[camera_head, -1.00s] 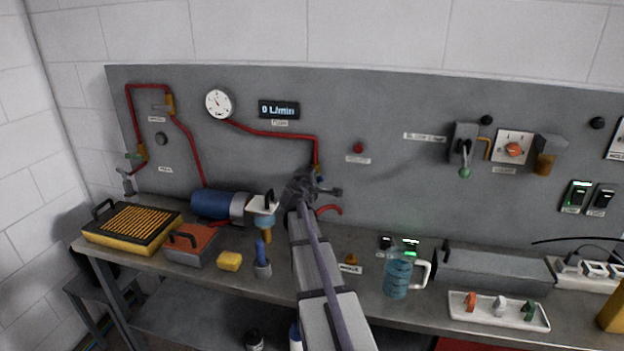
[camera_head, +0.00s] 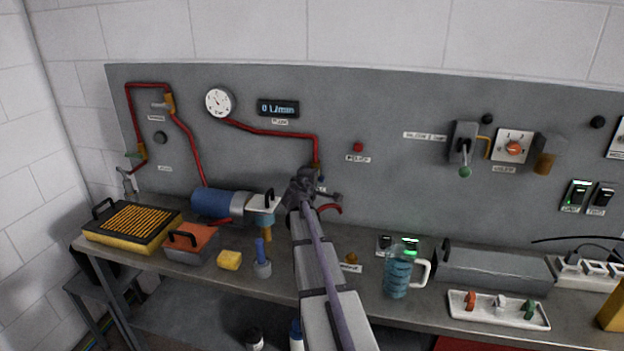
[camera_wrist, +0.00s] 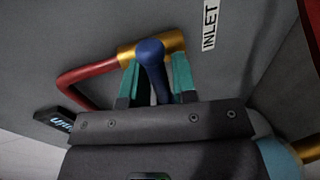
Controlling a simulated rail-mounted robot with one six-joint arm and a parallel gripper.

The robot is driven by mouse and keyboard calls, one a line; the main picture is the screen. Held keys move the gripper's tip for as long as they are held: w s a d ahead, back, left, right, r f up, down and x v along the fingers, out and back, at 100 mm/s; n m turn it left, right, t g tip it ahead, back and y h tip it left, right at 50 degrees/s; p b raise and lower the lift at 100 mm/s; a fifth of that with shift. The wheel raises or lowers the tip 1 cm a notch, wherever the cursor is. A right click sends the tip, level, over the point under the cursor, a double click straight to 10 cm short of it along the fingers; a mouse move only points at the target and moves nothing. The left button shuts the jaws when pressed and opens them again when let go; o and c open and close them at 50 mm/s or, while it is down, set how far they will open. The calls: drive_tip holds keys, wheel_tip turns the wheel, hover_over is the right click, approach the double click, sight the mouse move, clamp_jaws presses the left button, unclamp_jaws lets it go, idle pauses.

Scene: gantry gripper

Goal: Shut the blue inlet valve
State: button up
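The blue inlet valve handle (camera_wrist: 151,55) shows in the wrist view, on a brass valve body (camera_wrist: 172,42) beside a label reading INLET. My gripper (camera_wrist: 156,75) has its teal fingers on either side of the blue handle, with narrow gaps seeming to show beside it, so it looks open around the handle.
The display (camera_head: 278,109) reads 0 L/min, with a round gauge (camera_head: 219,102) to its left. Red pipe (camera_head: 275,133) runs along the panel to the valve. A blue pump motor (camera_head: 212,205), a sponge (camera_head: 229,260) and a jug (camera_head: 397,275) stand on the bench.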

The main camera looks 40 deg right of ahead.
drive_tip(key=shift+o, duration=1.3)
drive_tip(key=p+v, duration=0.2)
drive_tip(key=v, duration=0.8)
drive_tip(key=shift+s+a, duration=0.15)
drive_tip(key=shift+a, duration=0.15)
drive_tip(key=shift+r, duration=0.1)
